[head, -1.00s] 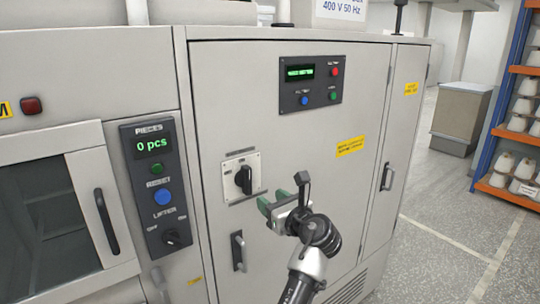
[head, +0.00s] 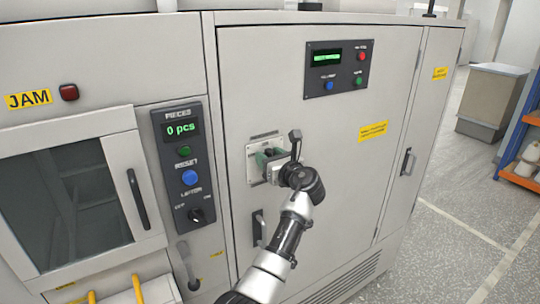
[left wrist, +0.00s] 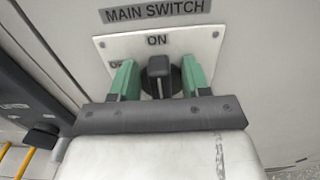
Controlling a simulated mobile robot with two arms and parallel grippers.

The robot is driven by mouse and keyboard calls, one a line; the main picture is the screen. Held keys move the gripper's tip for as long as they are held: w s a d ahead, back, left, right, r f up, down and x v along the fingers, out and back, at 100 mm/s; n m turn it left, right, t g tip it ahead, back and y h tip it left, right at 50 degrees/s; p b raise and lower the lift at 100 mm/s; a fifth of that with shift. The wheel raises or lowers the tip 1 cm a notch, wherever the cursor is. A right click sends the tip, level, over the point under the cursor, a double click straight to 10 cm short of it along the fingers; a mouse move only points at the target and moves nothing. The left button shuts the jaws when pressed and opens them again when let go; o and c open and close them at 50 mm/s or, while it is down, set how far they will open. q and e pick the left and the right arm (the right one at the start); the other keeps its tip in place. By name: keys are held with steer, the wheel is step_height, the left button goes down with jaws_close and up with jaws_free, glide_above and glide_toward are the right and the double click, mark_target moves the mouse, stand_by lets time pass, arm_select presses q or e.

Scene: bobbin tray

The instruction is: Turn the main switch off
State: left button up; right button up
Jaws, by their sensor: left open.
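The main switch is a black rotary knob (left wrist: 159,72) on a white plate (left wrist: 207,40) under a "MAIN SWITCH" label (left wrist: 155,11). In the left wrist view the knob's handle points up at "ON"; the "OFF" mark to the left is partly hidden by a finger. My left gripper (left wrist: 160,82) is open, with one green finger on each side of the knob, apart from its handle. In the head view my left gripper (head: 268,160) is in front of the plate (head: 251,166) and hides the knob. My right gripper is not in view.
A control panel (head: 181,160) with "0 pcs", a blue button and a lifter knob is left of the switch. A cabinet handle (head: 258,228) sits below the switch. A small display panel (head: 337,68) is above. Yellow rails (head: 138,290) show at the lower left.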

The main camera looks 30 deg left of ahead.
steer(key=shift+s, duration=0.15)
arm_select(q)
steer(key=shift+c, duration=1.1)
jaws_close()
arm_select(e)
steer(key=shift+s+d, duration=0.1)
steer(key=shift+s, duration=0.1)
